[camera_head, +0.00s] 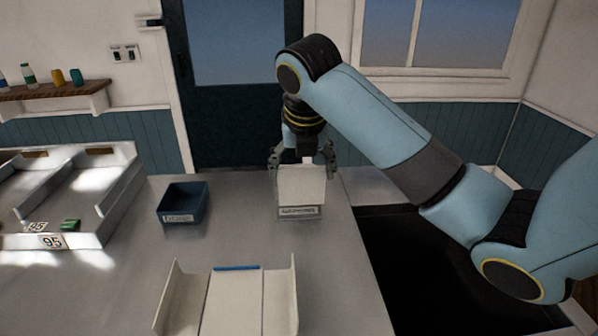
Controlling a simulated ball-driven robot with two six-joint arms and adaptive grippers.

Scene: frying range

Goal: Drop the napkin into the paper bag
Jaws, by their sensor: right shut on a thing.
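My right gripper (303,160) comes down from above at the far part of the counter, its fingers around the top of a white upright sheet, which looks like the napkin (302,184). The gripper is shut on it. The sheet stands at or in a low holder with a printed label (298,211); I cannot tell whether it is clear of the holder. No paper bag can be made out for certain. A pale piece with two raised side walls (283,300) and a blue strip at its far edge lies at the bottom of the view. My left gripper is out of view.
A dark blue open box (183,215) with a label stands left of the napkin holder. A metal fry tray (105,225) with a "95" tag is at the far left. Bare grey counter (335,265) lies between them; a dark recess (420,270) is at the right.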

